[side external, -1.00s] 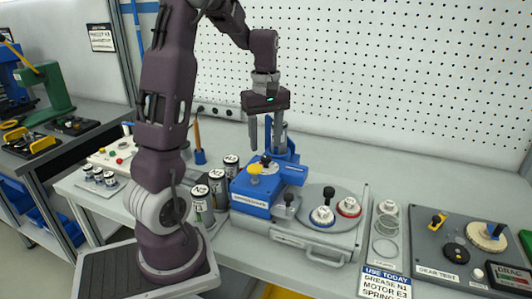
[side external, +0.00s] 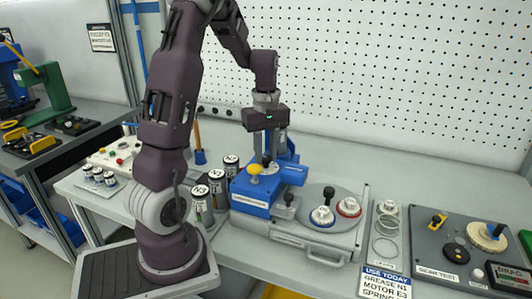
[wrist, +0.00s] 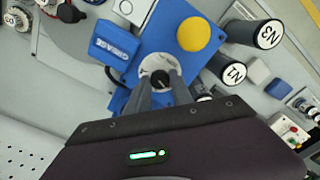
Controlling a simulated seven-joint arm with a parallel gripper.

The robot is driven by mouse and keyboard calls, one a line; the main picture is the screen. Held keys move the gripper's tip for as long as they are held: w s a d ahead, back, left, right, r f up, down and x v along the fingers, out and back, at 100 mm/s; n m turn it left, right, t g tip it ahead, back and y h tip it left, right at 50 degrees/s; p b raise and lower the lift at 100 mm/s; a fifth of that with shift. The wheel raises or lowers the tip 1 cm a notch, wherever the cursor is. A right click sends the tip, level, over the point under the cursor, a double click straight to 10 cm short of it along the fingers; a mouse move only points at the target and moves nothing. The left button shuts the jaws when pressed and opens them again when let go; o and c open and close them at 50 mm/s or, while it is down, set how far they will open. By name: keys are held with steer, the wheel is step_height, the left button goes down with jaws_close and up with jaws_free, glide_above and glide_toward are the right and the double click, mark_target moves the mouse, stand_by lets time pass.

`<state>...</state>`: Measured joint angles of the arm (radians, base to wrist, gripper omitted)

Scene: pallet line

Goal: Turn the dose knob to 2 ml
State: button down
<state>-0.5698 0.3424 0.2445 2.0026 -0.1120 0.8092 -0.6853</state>
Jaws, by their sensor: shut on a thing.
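The dose knob is a small black knob (wrist: 159,77) on a pale round dial (wrist: 150,63), set in the top of a blue grease machine (wrist: 127,99). In the side view the blue machine (side external: 250,204) stands on a grey base, and the knob (side external: 266,160) is a small dark shape under the fingers. My gripper (wrist: 160,80) is shut on the knob, with one finger on each side. It points down from above in the side view (side external: 266,154). The dial's marks and the knob's setting are too small to read, and the fingers partly hide the dial.
A yellow button (wrist: 194,34) sits close by on the machine's top. Cans labelled N1 (wrist: 233,73) and N3 (wrist: 268,35) stand beside it. A grey turntable (side external: 317,191) with red and blue-ringed parts is to the right. A sign (side external: 385,283) lies in front.

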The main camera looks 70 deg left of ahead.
mark_target(266, 158)
steer(key=shift+m, duration=0.3)
steer(key=m, duration=0.3)
steer(key=shift+m, duration=2.6)
steer(key=c, duration=1.1)
jaws_free()
steer(key=shift+c, duration=0.2)
step_height(266, 158, up, 7)
steer(key=shift+r, duration=0.15)
